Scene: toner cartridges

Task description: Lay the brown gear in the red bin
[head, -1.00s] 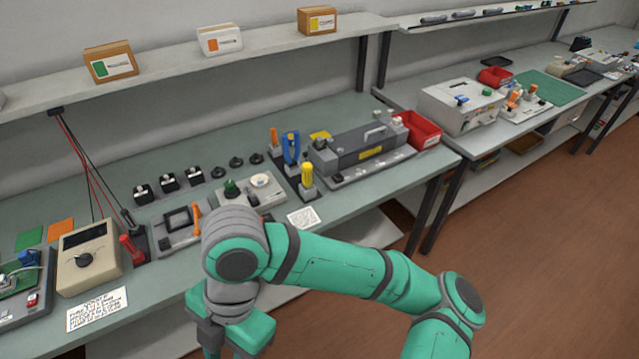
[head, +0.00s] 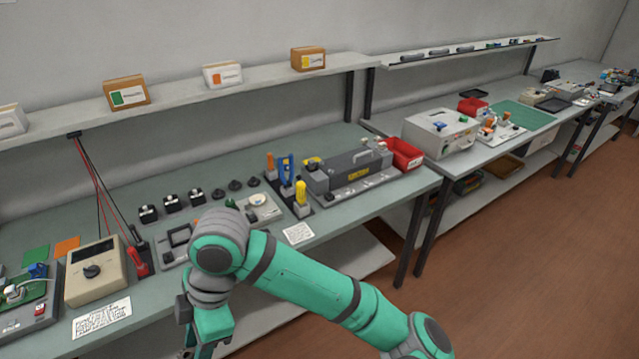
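I cannot make out a brown gear in the head view. A red bin (head: 408,158) stands at the right end of the near bench, beside a grey machine. A second, smaller red bin (head: 473,107) sits on the farther bench. My gripper (head: 200,343) hangs at the lower left, in front of the near bench's edge and well away from both bins. Its fingers are partly cut off by the frame and blocked by the arm, so their opening and anything between them cannot be told.
The near bench (head: 130,190) carries a beige meter (head: 95,272), a grey machine (head: 348,177), upright tools (head: 286,170) and small black parts. A shelf with boxes (head: 127,92) runs above. A grey case (head: 440,131) stands on the farther bench. Floor at right is clear.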

